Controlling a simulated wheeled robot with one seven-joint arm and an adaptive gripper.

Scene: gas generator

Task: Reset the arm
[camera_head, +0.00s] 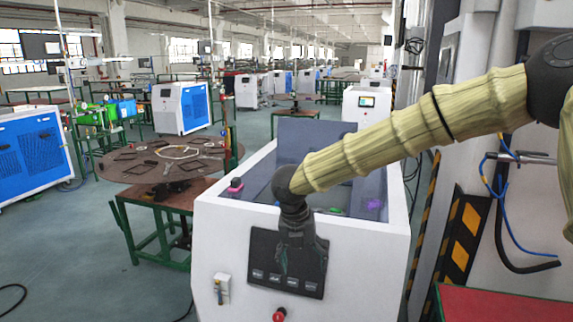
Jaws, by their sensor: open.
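My arm, in a wrinkled yellow-green sleeve, reaches in from the upper right of the head view. Its black wrist hangs down in front of a white machine (225,230). My gripper (292,262) points down over the machine's dark front panel (262,255) and hides part of it. The gripper is dark against dark, so its fingers are hard to make out; it is open, and I see nothing held in it. I cannot tell whether it touches the panel.
The machine's open top has raised dark glass walls (305,133); a red button (279,314) is low on its front. A round brown table (120,168) with metal parts stands left. A red surface (500,305) is at lower right. The floor at lower left is mostly clear.

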